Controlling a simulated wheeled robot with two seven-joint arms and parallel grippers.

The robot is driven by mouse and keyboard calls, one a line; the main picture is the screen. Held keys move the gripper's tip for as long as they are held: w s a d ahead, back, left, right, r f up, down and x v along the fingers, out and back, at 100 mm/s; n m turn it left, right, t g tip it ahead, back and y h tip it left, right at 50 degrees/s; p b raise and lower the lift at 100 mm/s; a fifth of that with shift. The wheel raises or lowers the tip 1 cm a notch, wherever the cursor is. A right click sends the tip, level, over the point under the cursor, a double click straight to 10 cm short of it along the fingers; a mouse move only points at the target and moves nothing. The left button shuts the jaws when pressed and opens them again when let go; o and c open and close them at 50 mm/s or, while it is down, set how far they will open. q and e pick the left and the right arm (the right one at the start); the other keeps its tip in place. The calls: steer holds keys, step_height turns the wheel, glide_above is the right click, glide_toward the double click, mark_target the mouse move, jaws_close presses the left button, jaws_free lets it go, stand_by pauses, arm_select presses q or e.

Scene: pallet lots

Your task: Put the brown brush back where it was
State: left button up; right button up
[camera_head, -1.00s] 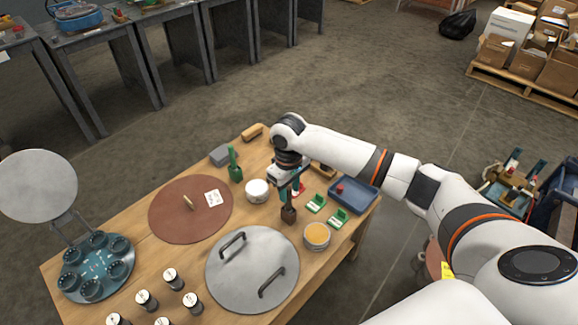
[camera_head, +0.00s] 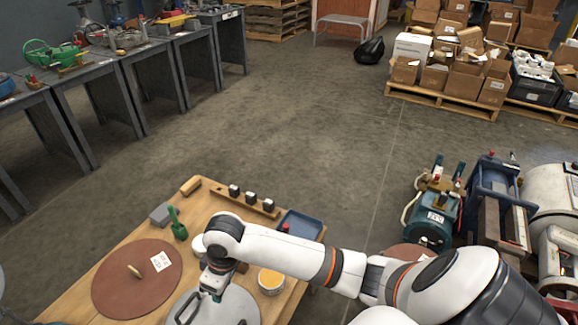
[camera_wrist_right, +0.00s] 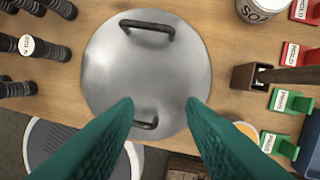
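The brown brush (camera_wrist_right: 243,78) has a brown block and a dark handle. In the right wrist view it stands on the wooden table, right of the round metal lid (camera_wrist_right: 150,75), with its handle pointing right in the picture. In the head view my right arm mostly hides it. My right gripper (camera_wrist_right: 160,103) is open and empty, its green fingers apart above the lid and left of the brush. The right gripper also shows in the head view (camera_head: 212,290), over the lid. My left gripper is not in view.
Beside the brush are green cards (camera_wrist_right: 291,101), red cards (camera_wrist_right: 299,54), a white tub (camera_wrist_right: 262,8) and a yellow-topped tub (camera_head: 271,281). A green brush (camera_head: 177,226), a brown disc (camera_head: 120,290) and a blue tray (camera_head: 299,226) are on the table.

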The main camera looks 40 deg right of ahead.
steer(key=s+a+f+m+t+y, duration=0.1)
steer(key=s+a+f, duration=0.1)
steer(key=s, duration=0.7)
steer(key=s+d+r+m+t+h, duration=0.1)
steer(key=s+d+m+h, duration=0.1)
steer(key=s+d, duration=0.4)
steer(key=s+m, duration=0.1)
steer(key=s, duration=0.2)
steer(key=shift+s+d+r, duration=0.25)
steer(key=shift+d+r, duration=0.05)
steer(key=shift+d, duration=0.05)
steer(key=shift+s, duration=0.1)
